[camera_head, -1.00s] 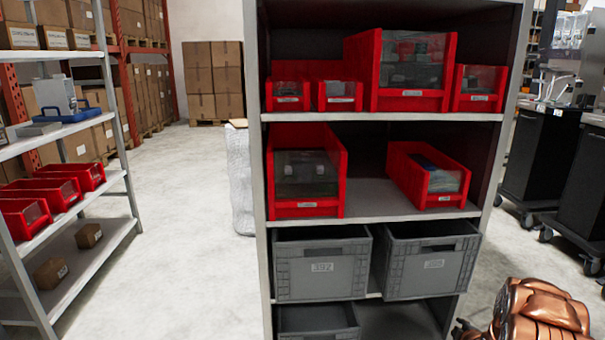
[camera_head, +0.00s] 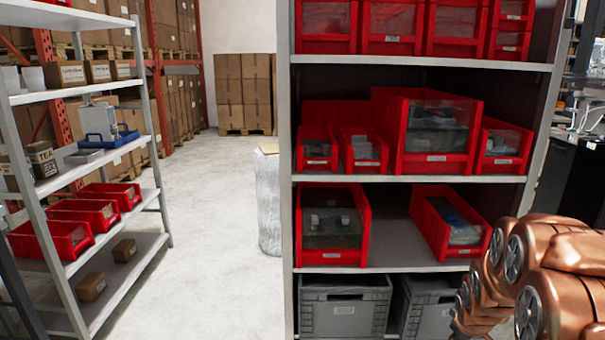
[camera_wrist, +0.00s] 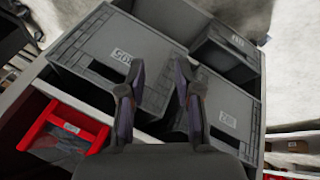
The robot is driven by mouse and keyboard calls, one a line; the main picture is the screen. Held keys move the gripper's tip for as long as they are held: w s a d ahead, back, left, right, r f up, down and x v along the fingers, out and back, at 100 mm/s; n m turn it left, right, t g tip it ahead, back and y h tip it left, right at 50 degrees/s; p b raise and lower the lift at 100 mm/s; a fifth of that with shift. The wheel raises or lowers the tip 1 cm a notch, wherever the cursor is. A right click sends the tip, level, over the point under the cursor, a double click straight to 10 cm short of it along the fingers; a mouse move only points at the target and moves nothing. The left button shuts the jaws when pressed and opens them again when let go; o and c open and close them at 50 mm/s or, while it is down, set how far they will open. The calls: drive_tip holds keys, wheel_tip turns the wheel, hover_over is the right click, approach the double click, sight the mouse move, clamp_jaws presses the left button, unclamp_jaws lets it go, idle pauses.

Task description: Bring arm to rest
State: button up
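My copper arm (camera_head: 545,270) shows at the lower right of the head view, in front of the right side of the shelf unit. My gripper is out of the head view. In the wrist view my gripper (camera_wrist: 160,78) has its two dark fingers apart, with nothing visible between them. Behind the fingers are grey bins, one at the upper left (camera_wrist: 95,45) and one at the right (camera_wrist: 228,105). The fingers do not clearly touch them.
The grey shelf unit (camera_head: 410,178) holds red bins (camera_head: 437,135) and grey bins (camera_head: 345,315). A second rack (camera_head: 150,210) stands at left. Bare floor (camera_head: 215,230) lies between them. A red bin (camera_wrist: 60,130) is at the wrist view's lower left.

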drive_tip(key=s+a+r+m+g+y+p, duration=0.1)
drive_tip(key=s+a+r+g+p, duration=0.1)
drive_tip(key=s+a+r+p, duration=0.3)
drive_tip(key=s+a+r+m+g+p, duration=0.2)
drive_tip(key=s+a+r+p, duration=0.4)
drive_tip(key=s+r, duration=0.8)
drive_tip(key=s+a+r+m+g+y+p, duration=0.1)
drive_tip(key=s+a+r+p, duration=0.4)
drive_tip(key=s+a+r, duration=0.5)
drive_tip(key=s+m+g, duration=0.1)
drive_tip(key=s, duration=0.5)
drive_tip(key=shift+g+y, duration=0.3)
drive_tip(key=shift+g, duration=0.1)
